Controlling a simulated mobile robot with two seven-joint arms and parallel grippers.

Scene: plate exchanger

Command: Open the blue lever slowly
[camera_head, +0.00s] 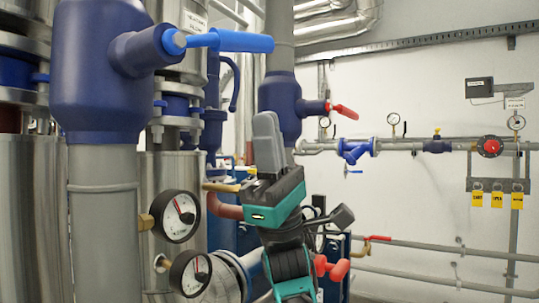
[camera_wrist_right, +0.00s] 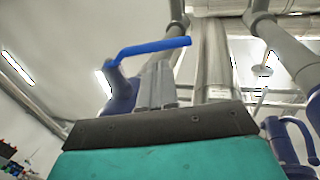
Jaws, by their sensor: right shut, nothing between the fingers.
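The blue lever (camera_head: 240,41) sticks out to the right from the dark blue valve body (camera_head: 97,85) at the upper left of the head view. Its handle lies about level. My right gripper (camera_head: 267,118) is below the lever and slightly to its right, pointing up. Its fingers are shut and empty, apart from the lever in the head view. In the right wrist view the lever (camera_wrist_right: 150,48) passes across above the shut fingertips (camera_wrist_right: 156,68); contact cannot be made out there. My left gripper is not in view.
Two round gauges (camera_head: 177,216) stand out from the left pipe, left of my right arm. A second blue valve with a red lever (camera_head: 343,111) is behind to the right. Steel cylinders fill the left. A white wall with thin pipes is at the right.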

